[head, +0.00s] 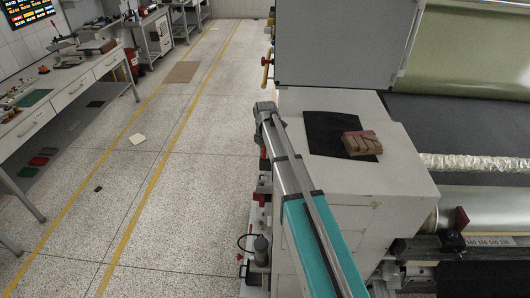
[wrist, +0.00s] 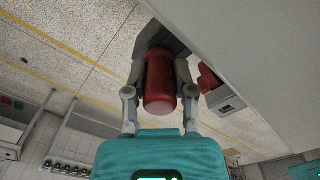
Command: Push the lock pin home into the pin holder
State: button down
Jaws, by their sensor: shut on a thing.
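A red cylinder with a rounded near end (wrist: 160,90), which looks like the lock pin's handle, sits between the two fingers of my gripper (wrist: 161,72) in the wrist view. The fingers are closed on its sides. Its far end meets a dark grey block (wrist: 160,38) beside the white cabinet wall, perhaps the pin holder. How deep the pin sits cannot be seen. In the head view my arm reaches along the cabinet's left side, and the gripper and pin cannot be made out there.
A white cabinet (head: 395,200) carries a black mat (head: 322,128) and a brown block-like object (head: 362,144). A red part on a grey bracket (wrist: 209,79) is just right of my gripper.

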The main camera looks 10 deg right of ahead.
jog(key=shift+f, duration=0.3)
jog(key=shift+c, duration=1.8)
grip_release()
jog(key=shift+r, duration=0.15)
notch_tip(320, 180, up, 12)
jog(key=p, duration=1.1)
jog(key=shift+p, duration=0.3)
jog(key=s+a+f+n+b, duration=0.1)
jog(key=s+a, duration=0.3)
jog(key=a, duration=1)
jog(key=s+a+f+n+b, duration=0.1)
jog(key=s+a, duration=0.3)
jog(key=a, duration=1)
jog(key=shift+s+f+b, duration=0.15)
jog(key=shift+f+b, duration=0.5)
jog(key=shift+f, duration=0.15)
jog(key=shift+s, duration=0.1)
